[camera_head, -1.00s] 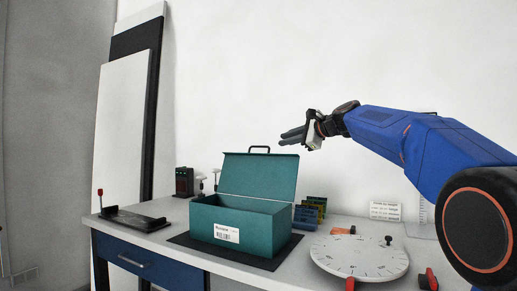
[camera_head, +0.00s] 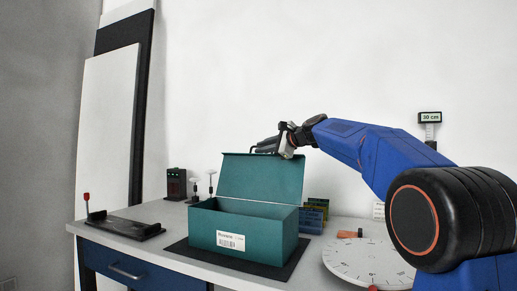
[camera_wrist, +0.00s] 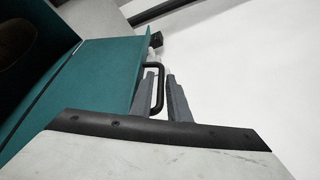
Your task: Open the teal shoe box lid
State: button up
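The teal shoe box (camera_head: 270,247) stands on a dark mat, with a white label on its front. Its lid (camera_head: 262,178) is up, standing nearly upright at the back, so the box is open. The lid also shows in the wrist view (camera_wrist: 105,75), with a black handle (camera_wrist: 160,90) at its edge. My gripper (camera_head: 268,146) is at the lid's top edge in the head view and hides most of the handle there. In the wrist view my gripper (camera_wrist: 160,75) has its fingers apart, with the handle's bar appearing between them. Contact cannot be told.
A white dial turntable (camera_head: 365,262) lies right of the box. A black tray (camera_head: 125,226) and a small dark device (camera_head: 176,184) are at left on the table. A tall white panel (camera_head: 108,140) leans on the wall.

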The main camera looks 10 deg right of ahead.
grip_shut()
dwell(1.4)
